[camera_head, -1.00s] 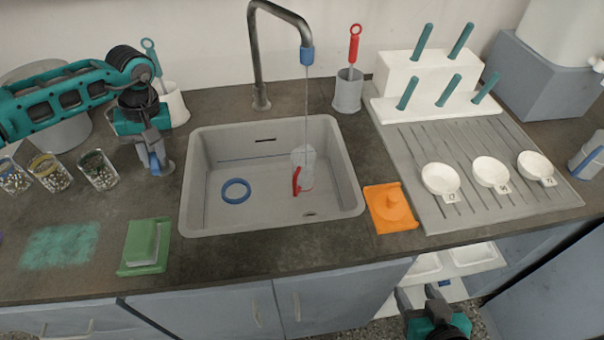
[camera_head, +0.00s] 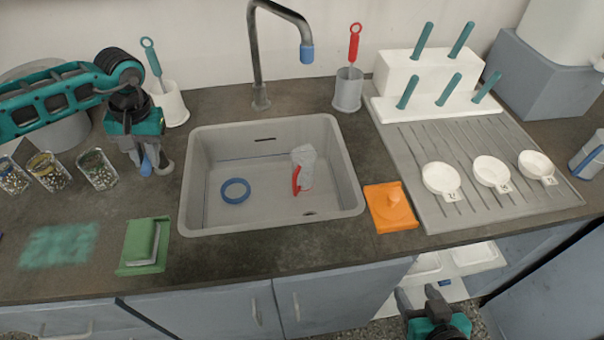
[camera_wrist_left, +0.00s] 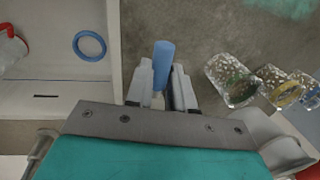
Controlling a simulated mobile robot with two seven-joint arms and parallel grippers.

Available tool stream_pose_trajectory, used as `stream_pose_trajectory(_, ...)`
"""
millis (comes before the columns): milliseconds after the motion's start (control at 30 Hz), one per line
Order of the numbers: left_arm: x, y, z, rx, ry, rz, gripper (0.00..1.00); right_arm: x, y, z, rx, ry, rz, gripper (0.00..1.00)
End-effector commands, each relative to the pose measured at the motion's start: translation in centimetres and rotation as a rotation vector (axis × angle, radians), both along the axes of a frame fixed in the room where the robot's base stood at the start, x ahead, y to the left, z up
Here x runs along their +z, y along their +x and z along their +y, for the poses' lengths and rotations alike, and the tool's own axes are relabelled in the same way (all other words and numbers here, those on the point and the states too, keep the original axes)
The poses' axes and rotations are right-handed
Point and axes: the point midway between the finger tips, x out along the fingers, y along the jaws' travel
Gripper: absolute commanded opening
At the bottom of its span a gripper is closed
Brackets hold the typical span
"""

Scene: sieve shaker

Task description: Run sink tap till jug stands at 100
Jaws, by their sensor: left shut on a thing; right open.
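The clear jug (camera_head: 304,165) with a red handle (camera_head: 296,180) stands in the grey sink (camera_head: 215,210), right of its middle. Its marks and water level are too small to read. The tap (camera_head: 257,60) arches over the sink, its blue-tipped spout (camera_head: 307,54) above the jug, with no stream showing. My left gripper (camera_head: 152,168) is left of the sink, shut on a blue handle that shows between its fingers in the left wrist view (camera_wrist_left: 163,62). What the handle is fixed to is hidden. My right gripper (camera_head: 424,296) is open and empty, low in front of the cabinet.
A blue ring (camera_head: 235,191) lies in the sink. Glass beakers of beads (camera_head: 98,170) stand left of my left gripper. A green sponge tray (camera_head: 143,247) and an orange piece (camera_head: 390,207) flank the sink. White dishes (camera_head: 441,179) sit on the ridged drainer.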

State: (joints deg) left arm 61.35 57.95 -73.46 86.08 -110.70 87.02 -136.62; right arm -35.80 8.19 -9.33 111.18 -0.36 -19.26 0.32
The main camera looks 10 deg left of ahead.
Motion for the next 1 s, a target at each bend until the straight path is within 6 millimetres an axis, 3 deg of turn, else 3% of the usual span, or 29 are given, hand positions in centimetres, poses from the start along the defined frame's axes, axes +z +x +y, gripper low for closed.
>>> stream_pose_trajectory(367, 0.25, 0.13, 0.51, 0.004, 0.011, -0.005, 0.00, 0.03, -0.01, 0.00, 0.000, 0.000, 0.000, 0.54)
stream_pose_trajectory(400, 0.25, 0.13, 0.51, 0.004, 0.011, -0.005, 0.23, 0.03, -0.01, 0.00, 0.000, 0.000, 0.000, 0.54)
stream_pose_trajectory(700, 0.13, 0.08, 0.28, 0.002, 0.007, -0.003, 0.52, 0.02, 0.00, 0.00, 0.000, 0.000, 0.000, 0.54)
stream_pose_trajectory(1000, 0.33, 0.07, 0.09, 0.001, 0.004, -0.002, 0.52, 0.01, 0.00, 0.00, 0.000, 0.000, 0.000, 0.54)
